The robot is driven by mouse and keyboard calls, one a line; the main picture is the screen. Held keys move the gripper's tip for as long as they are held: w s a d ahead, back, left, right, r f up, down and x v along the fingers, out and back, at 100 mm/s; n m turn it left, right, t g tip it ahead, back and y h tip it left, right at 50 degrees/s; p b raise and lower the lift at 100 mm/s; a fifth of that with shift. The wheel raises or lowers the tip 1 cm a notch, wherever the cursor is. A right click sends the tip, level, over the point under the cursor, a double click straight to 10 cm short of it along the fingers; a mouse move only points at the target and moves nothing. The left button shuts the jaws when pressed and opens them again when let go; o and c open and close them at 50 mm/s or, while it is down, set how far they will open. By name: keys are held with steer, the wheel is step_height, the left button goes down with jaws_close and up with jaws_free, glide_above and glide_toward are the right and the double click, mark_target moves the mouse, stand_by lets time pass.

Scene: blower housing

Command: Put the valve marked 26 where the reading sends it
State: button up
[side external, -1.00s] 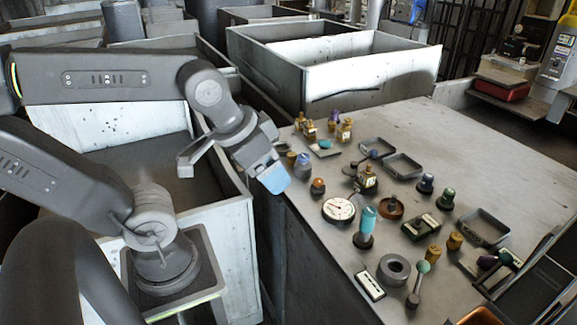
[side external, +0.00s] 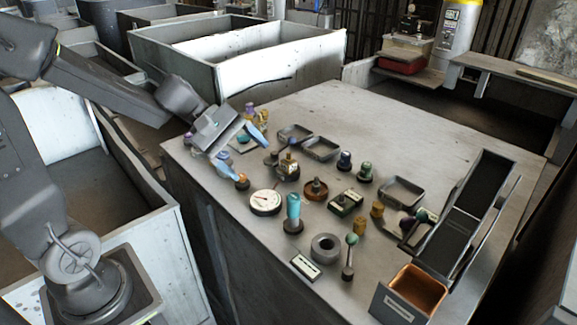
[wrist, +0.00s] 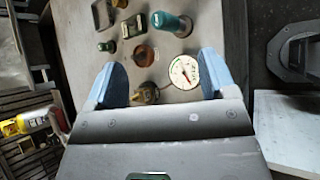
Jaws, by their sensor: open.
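My gripper (side external: 248,160) is open and empty, tilted, over the back-left part of the table in the side view. In the wrist view its blue fingers (wrist: 160,62) stand wide apart. A brass valve (side external: 288,165) with a pale tag stands just right of it, and a brass piece (wrist: 147,93) shows between the fingers in the wrist view. More tagged brass valves (side external: 262,118) stand behind the gripper, partly hidden. I cannot read 26 on any tag. A white round dial gauge (side external: 265,202) lies in front; its needle shows, but its reading is too small to tell.
Shallow grey trays (side external: 320,149), a teal cylinder (side external: 293,207), a grey ring (side external: 326,248) and several knobs crowd the table. A two-part dark bin (side external: 447,262) and an orange-lined labelled bin (side external: 392,306) stand at the right. The table's far right is clear.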

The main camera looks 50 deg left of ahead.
steer(key=w+a+f+n+t, duration=0.3)
steer(key=w+a+n, duration=0.2)
steer(key=a+n, duration=0.2)
steer(key=n+t, duration=0.3)
steer(key=n, duration=0.3)
glide_toward(289, 158)
steer(key=shift+y, duration=0.5)
steer(key=x, duration=1)
steer(key=shift+r, duration=0.3)
steer(key=shift+r, duration=0.1)
steer(key=c, duration=1.3)
